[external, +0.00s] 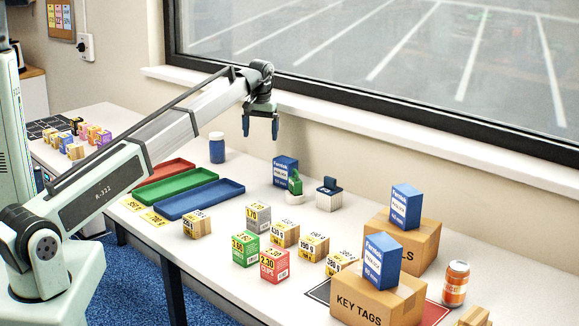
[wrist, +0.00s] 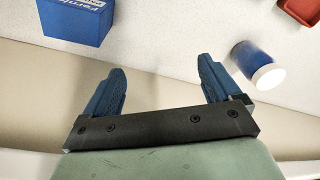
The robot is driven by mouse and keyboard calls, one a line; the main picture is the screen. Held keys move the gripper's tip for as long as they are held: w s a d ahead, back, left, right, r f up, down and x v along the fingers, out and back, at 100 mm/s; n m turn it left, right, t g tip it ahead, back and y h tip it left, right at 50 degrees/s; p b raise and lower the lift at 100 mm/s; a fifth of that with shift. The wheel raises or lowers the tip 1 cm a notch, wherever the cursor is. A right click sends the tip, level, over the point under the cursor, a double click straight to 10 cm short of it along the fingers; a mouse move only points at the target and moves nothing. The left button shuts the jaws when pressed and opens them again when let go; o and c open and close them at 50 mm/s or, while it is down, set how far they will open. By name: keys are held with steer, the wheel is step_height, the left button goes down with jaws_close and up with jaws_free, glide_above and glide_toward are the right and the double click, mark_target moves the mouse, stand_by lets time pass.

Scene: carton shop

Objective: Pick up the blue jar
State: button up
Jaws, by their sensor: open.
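The blue jar (external: 217,150) has a white lid and stands upright on the table near the wall, just behind the coloured trays. In the wrist view the jar (wrist: 249,59) is at the upper right, with its white lid towards the camera, beyond the right finger. My gripper (external: 261,136) is open and empty, above the table to the right of the jar in the external view. Its two blue fingers (wrist: 160,82) are spread apart, and nothing is between them. The gripper does not touch the jar.
Red, green and blue trays (external: 205,204) lie left of the centre. Several priced cubes (external: 285,233) fill the middle. Cartons (external: 402,244) with blue boxes stand at right. The window wall (external: 320,135) is close behind.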

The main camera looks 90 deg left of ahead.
mark_target(217, 134)
steer(key=s+a+r+n, duration=0.1)
steer(key=s+a, duration=0.3)
steer(key=s, duration=0.1)
steer(key=s+a+r+n, duration=0.1)
steer(key=s+a, duration=0.3)
steer(key=s, duration=0.1)
steer(key=s+a+r+n+h, duration=0.1)
steer(key=s+a+n, duration=0.1)
steer(key=s+a, duration=0.3)
steer(key=shift+s+a, duration=0.1)
steer(key=shift+s, duration=0.15)
steer(key=shift+s+f, duration=0.15)
step_height(217, 134, down, 8)
steer(key=shift+f, duration=0.2)
steer(key=shift+s+a+f, duration=0.1)
steer(key=shift+s+f, duration=0.05)
steer(key=shift+f, duration=2.45)
steer(key=shift+c, duration=0.4)
steer(key=c, duration=1.2)
steer(key=shift+r, duration=0.1)
